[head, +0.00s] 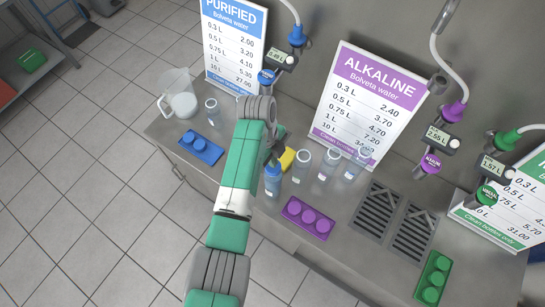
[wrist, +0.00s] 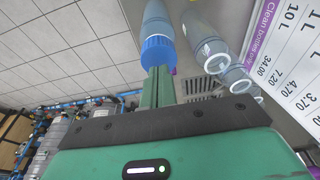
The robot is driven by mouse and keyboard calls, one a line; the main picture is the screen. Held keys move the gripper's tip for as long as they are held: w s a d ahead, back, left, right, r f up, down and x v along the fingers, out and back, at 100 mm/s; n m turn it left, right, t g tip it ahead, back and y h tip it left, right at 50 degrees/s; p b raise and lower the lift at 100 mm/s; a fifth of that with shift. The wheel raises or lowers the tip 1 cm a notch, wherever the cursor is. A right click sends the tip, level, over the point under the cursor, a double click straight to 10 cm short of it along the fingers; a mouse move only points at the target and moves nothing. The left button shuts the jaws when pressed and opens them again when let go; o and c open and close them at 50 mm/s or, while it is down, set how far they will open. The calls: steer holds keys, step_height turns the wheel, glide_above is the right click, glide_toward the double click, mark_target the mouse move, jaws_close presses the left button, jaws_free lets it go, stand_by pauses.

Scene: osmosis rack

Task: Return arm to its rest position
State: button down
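My arm (head: 235,190) is green, white and grey and reaches up from the bottom of the head view over the counter. My gripper (head: 275,155) hangs just above a blue-capped bottle (head: 272,182), partly hidden by the arm. In the wrist view, my green fingers (wrist: 159,88) show as one narrow column in the middle, and the bottle's blue cap (wrist: 158,52) is right at their far end. I cannot tell whether they touch the cap or are parted.
Several clear bottles (head: 301,165) stand close right of the blue-capped one. A purple block (head: 308,217), blue block (head: 201,147), jug (head: 178,94) and grates (head: 376,212) are on the counter. Price signs (head: 368,100) and hanging dispensers (head: 436,140) stand behind. The tiled floor (head: 90,190) at left is clear.

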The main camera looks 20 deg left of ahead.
steer(key=shift+f+b, duration=0.45)
steer(key=shift+f, duration=0.3)
stand_by(0.4)
step_height(320, 180, up, 7)
steer(key=p, duration=0.6)
steer(key=shift+r, duration=0.1)
stand_by(0.5)
